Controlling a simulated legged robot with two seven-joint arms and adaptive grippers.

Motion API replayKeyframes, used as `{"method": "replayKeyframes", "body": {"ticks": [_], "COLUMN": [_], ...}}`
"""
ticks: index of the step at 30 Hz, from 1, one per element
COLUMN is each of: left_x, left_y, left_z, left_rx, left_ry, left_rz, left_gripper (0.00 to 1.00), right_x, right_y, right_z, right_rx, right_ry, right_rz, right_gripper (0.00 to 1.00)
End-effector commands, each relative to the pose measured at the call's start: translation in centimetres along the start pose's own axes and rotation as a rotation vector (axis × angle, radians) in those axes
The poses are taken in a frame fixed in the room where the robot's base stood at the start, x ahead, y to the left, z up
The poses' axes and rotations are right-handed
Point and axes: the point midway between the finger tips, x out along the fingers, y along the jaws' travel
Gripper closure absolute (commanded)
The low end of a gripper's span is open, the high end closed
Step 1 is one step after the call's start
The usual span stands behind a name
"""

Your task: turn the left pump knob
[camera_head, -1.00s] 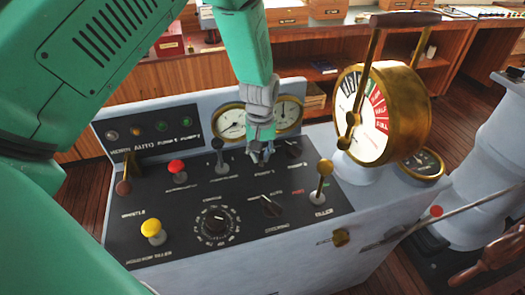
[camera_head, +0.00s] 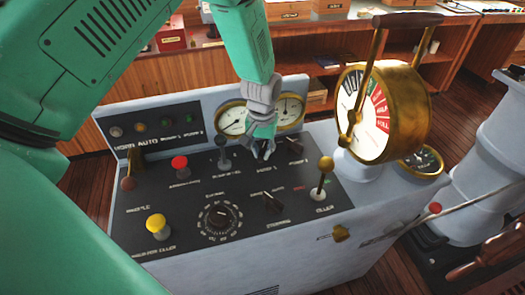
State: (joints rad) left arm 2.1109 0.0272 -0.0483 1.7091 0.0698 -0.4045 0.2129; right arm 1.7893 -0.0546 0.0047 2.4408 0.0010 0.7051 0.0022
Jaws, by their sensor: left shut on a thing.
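My left gripper (camera_head: 263,151) comes down from above onto the back part of the black console panel (camera_head: 190,200). Its fingers are shut on the left pump knob, above the PUMP 1 label. The fingers hide nearly all of this knob, so I cannot tell which way it points. The right pump knob (camera_head: 295,145), a small dark knob, stands free just right of the fingers. My right gripper is not in view.
Levers with black (camera_head: 223,150), red (camera_head: 180,165), yellow (camera_head: 158,226) and brass (camera_head: 325,166) tops stand around. A round dial (camera_head: 220,219) and the steering knob (camera_head: 272,202) lie in front. Two gauges (camera_head: 232,118) stand behind; a brass telegraph (camera_head: 385,110) rises at right.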

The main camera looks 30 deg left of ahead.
Motion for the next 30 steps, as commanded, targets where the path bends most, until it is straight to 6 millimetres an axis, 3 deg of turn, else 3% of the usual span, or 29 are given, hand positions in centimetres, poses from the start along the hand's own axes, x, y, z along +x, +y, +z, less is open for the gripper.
{"method": "replayKeyframes", "body": {"ticks": [4, 5, 6, 19, 30], "left_x": [-0.3, -0.3, -0.3, -1.0, -8.3], "left_y": [0.1, 0.1, 0.1, 0.1, 0.1], "left_z": [-0.7, -0.7, -0.7, -0.2, -0.5], "left_rx": [0.002, 0.002, 0.002, 0.000, 0.001], "left_ry": [0.020, 0.020, 0.020, 0.009, 0.013], "left_rz": [0.003, 0.003, 0.003, 0.002, 0.003], "left_gripper": [1.00, 0.81, 0.68, 0.68, 0.68], "right_x": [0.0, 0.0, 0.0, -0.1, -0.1], "right_y": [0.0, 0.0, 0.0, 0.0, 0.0], "right_z": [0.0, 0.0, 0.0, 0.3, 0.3], "right_rx": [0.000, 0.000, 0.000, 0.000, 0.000], "right_ry": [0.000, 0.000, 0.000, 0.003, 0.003], "right_rz": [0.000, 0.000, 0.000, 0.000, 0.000], "right_gripper": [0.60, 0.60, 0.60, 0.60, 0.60]}}
